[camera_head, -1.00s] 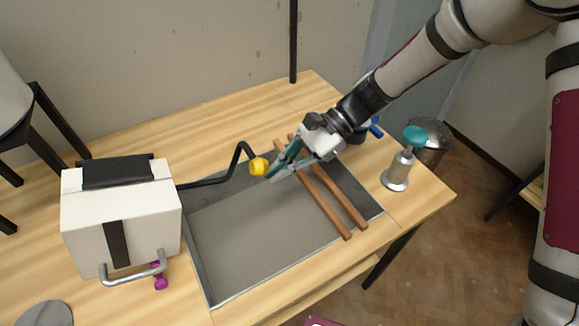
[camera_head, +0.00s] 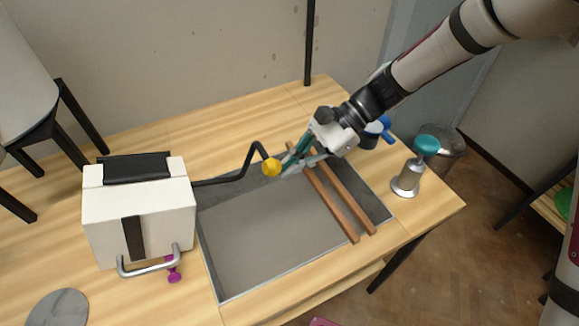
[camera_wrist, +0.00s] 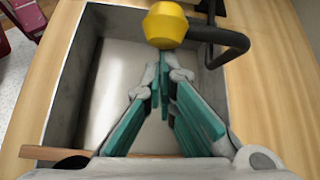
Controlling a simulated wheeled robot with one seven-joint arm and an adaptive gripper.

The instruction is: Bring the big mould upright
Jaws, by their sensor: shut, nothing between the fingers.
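The big mould, which I take to be the white block (camera_head: 165,218) with black straps and a metal handle, sits left of the sink. A black crank (camera_head: 215,182) reaches from its side over the sink and ends in a yellow knob (camera_head: 271,168). The knob is also at the top of the wrist view (camera_wrist: 165,25). My gripper (camera_head: 284,171) is shut and empty, its fingertips right beside the knob. In the wrist view, the fingertips (camera_wrist: 163,60) point at the knob's near side; I cannot tell if they touch it.
The grey sink (camera_head: 208,255) is set into the wooden table, with two brown bars (camera_head: 335,205) across its right side under my gripper. A teal-topped dispenser (camera_head: 408,180) and a blue item (camera_head: 387,130) stand to the right. A purple knob (camera_head: 174,274) is by the mould's handle.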

